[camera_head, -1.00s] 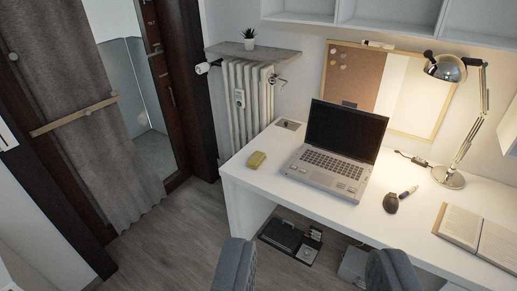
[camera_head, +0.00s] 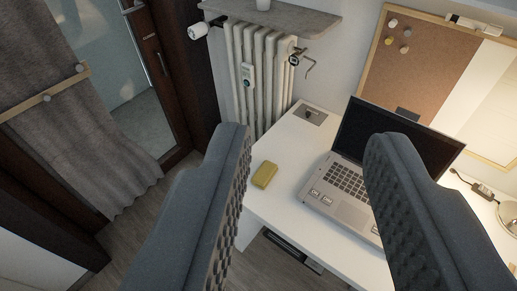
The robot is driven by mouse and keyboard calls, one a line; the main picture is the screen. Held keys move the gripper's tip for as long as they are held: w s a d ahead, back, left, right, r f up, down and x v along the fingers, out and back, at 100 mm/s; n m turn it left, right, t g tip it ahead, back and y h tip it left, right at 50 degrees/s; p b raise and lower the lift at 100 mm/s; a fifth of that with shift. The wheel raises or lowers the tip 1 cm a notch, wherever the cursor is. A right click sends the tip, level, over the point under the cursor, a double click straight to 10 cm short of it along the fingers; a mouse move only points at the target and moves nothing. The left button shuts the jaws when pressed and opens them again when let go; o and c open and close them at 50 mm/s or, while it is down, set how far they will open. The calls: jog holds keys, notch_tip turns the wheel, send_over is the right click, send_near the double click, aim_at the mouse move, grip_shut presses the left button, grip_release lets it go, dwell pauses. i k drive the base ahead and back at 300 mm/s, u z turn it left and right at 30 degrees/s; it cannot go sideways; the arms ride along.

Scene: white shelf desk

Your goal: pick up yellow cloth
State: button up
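The yellow cloth (camera_head: 265,174) is a small folded block lying on the left end of the white desk (camera_head: 283,209), near its left edge. My gripper (camera_head: 306,150) is open and empty, with its two dark grey padded fingers wide apart. In the picture the cloth shows between the fingers, closer to the left one. The cloth is farther off than the fingertips and nothing touches it.
An open laptop (camera_head: 350,186) stands on the desk right of the cloth, partly hidden by my right finger. A white radiator (camera_head: 258,78) is behind the desk's left end. A cork board (camera_head: 428,62) leans at the back. The floor is left of the desk.

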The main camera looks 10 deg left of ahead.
aim_at(265, 173)
jog(key=u, duration=0.05)
jog(key=i, duration=1.1)
jog(key=u, duration=0.15)
